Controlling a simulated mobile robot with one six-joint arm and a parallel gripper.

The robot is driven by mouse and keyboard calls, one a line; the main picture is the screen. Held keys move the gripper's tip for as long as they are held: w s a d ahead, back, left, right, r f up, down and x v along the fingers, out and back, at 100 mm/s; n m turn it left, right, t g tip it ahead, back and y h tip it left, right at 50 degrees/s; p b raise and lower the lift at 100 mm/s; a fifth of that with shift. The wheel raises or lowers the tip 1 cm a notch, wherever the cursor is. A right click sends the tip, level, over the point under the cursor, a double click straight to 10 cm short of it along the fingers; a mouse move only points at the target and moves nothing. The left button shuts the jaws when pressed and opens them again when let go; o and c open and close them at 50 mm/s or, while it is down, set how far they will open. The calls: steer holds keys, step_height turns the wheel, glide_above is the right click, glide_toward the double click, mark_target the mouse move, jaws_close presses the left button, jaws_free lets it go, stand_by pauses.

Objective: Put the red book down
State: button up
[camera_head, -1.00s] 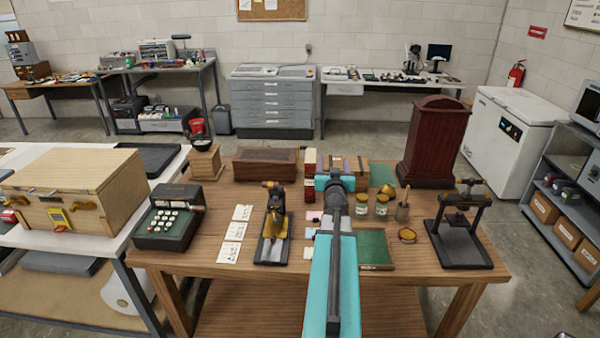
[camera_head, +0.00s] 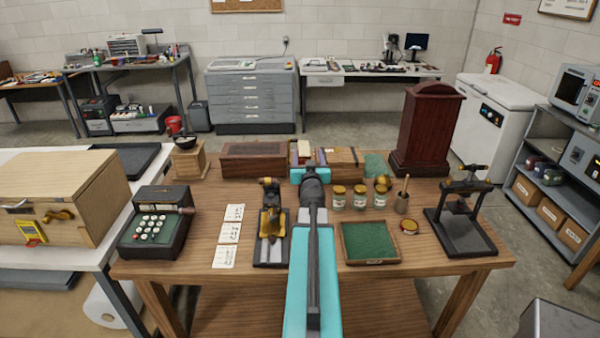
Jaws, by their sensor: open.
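My gripper (camera_head: 311,174) reaches out over the back middle of the wooden table (camera_head: 400,285), seen from behind. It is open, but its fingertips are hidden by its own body. Just beyond it, a small upright book-like group with a cream face and reddish edge (camera_head: 304,152) stands between a dark wooden box and a brown case. This looks like the red book, partly hidden by my gripper. I cannot tell whether the fingers touch it.
A dark wooden box (camera_head: 258,163) stands left and a brown case (camera_head: 342,159) right. Glass jars (camera_head: 338,198), a green-lined tray (camera_head: 370,243), a brass instrument (camera_head: 270,225) and a small press (camera_head: 462,220) crowd the table. Bare wood shows along the front edge.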

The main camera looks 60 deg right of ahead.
mark_target(305, 158)
step_height(305, 158, down, 6)
steer(key=w+b, duration=0.1)
steer(key=b, duration=0.4)
steer(key=shift+f+b, duration=0.2)
steer(key=shift+b, duration=0.2)
steer(key=shift+d, duration=0.1)
steer(key=shift+p+x, duration=0.35)
steer(key=shift+x, duration=3.75)
steer(key=shift+w+d, duration=0.1)
steer(key=shift+w, duration=0.05)
steer(key=shift+f+p+x, duration=0.15)
steer(key=shift+p+x, duration=0.05)
steer(key=shift+x, duration=1.1)
steer(key=shift+f+p+x, duration=0.1)
steer(key=shift+p+x, duration=0.1)
steer(key=shift+x, duration=1.1)
